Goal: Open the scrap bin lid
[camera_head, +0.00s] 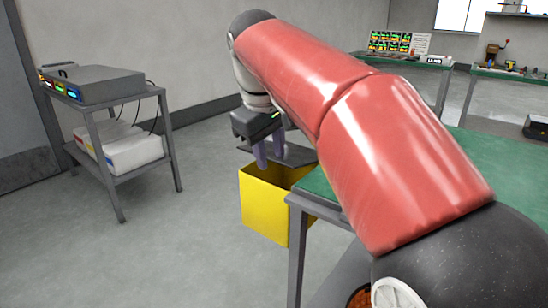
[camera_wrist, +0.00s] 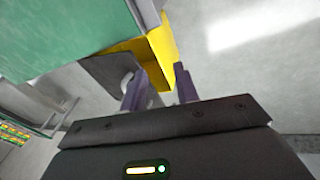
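The yellow scrap bin (camera_head: 264,208) stands on the floor beside the green-topped table. Its dark grey lid (camera_head: 297,156) is tilted up at the far right side, and part of the yellow inside shows below it. In the wrist view the bin (camera_wrist: 162,44) is at the top middle and the lid (camera_wrist: 98,78) is to its left, with a pale curved handle (camera_wrist: 126,80) close to one finger. My gripper (camera_head: 268,156) is above the bin opening, pointing down. In the wrist view my gripper (camera_wrist: 160,88) has its purple fingers apart, with nothing clearly between them. Whether a finger touches the lid I cannot tell.
The green table (camera_head: 318,186) is close at the bin's right, partly hidden by my arm. A grey cart (camera_head: 110,95) with a device on top and white boxes below stands at the left. The floor between cart and bin is clear.

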